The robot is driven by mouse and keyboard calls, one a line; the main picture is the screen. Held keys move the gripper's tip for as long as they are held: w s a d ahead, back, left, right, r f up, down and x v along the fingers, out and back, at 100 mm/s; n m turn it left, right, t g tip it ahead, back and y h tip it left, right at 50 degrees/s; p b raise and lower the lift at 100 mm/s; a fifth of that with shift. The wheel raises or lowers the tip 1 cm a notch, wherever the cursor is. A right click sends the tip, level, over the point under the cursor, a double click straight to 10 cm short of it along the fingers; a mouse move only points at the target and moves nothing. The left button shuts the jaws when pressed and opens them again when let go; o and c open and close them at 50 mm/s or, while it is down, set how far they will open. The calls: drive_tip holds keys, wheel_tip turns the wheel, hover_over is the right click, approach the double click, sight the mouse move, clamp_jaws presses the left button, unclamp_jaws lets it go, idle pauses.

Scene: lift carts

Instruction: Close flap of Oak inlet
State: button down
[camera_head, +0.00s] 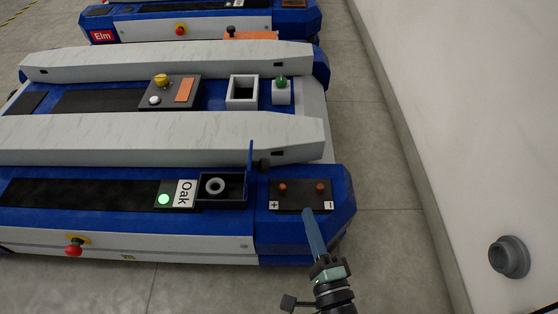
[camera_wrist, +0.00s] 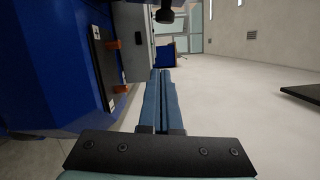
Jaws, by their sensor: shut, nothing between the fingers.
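The Oak cart (camera_head: 120,222) is the near blue and white one, with a white Oak label (camera_head: 185,193) beside a lit green button. Right of the label is its inlet (camera_head: 215,187), a light ring in a dark open recess. The flap (camera_head: 251,158), a thin blue panel, stands upright at the recess's right edge, so it is open. My gripper (camera_head: 306,211) is shut and empty, its blue fingers pointing up the picture, right of and nearer than the flap. In the wrist view its fingers (camera_wrist: 161,74) lie together; the flap is not clearly seen there.
A dark terminal plate (camera_head: 301,209) with two orange posts lies just beyond my fingertips; it also shows in the wrist view (camera_wrist: 104,68). A long pale beam (camera_head: 150,140) runs behind the inlet. A white wall (camera_head: 480,130) with a grey knob (camera_head: 509,257) stands right, beyond clear floor.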

drive_tip(key=w+a+r+b, duration=0.1)
drive_tip(key=w+a+b, duration=0.2)
drive_tip(key=w+a, duration=0.3)
drive_tip(key=shift+d+x, duration=0.25)
drive_tip(key=shift+x, duration=1.7)
drive_tip(key=shift+r, duration=0.1)
drive_tip(key=shift+a+r+n, duration=0.2)
drive_tip(key=shift+r+n, duration=0.05)
drive_tip(key=shift+n, duration=0.15)
